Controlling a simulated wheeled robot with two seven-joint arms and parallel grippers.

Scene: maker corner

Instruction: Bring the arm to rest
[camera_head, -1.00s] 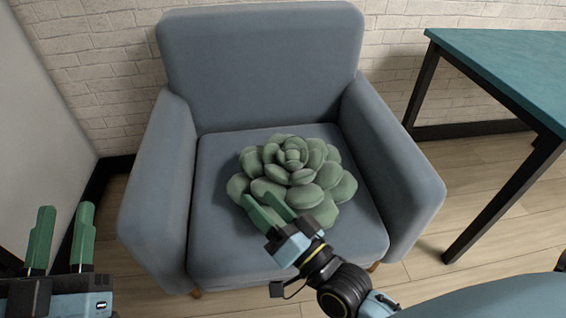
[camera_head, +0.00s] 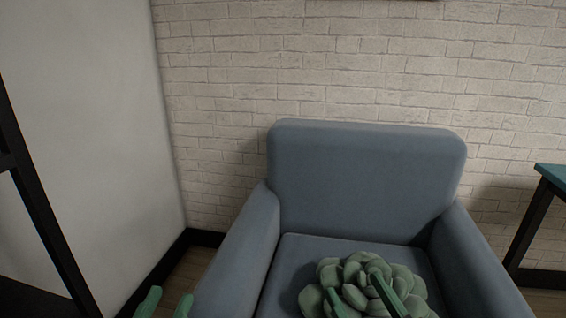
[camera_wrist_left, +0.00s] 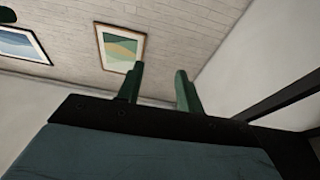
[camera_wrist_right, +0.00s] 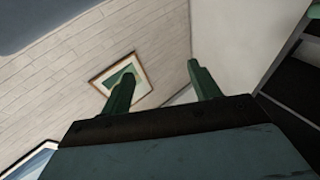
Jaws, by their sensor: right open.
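My right gripper (camera_head: 353,280) shows as two green fingertips, spread apart, at the bottom of the head view. They overlap the green succulent-shaped cushion (camera_head: 355,272) from this viewpoint. The cushion lies on the seat of the grey-blue armchair (camera_head: 365,185), its lower part cut off by the frame. In the right wrist view the fingers (camera_wrist_right: 160,78) are wide open with nothing between them. My left gripper (camera_head: 167,298) shows only two green fingertips at the bottom left, left of the armchair. In the left wrist view its fingers (camera_wrist_left: 159,68) are open and empty.
A white wall panel (camera_head: 85,120) and a dark frame (camera_head: 35,190) stand at the left. A brick wall (camera_head: 340,60) rises behind the armchair. A teal-topped table (camera_head: 553,175) with dark legs is at the right edge. A framed picture (camera_wrist_left: 121,46) hangs on the wall.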

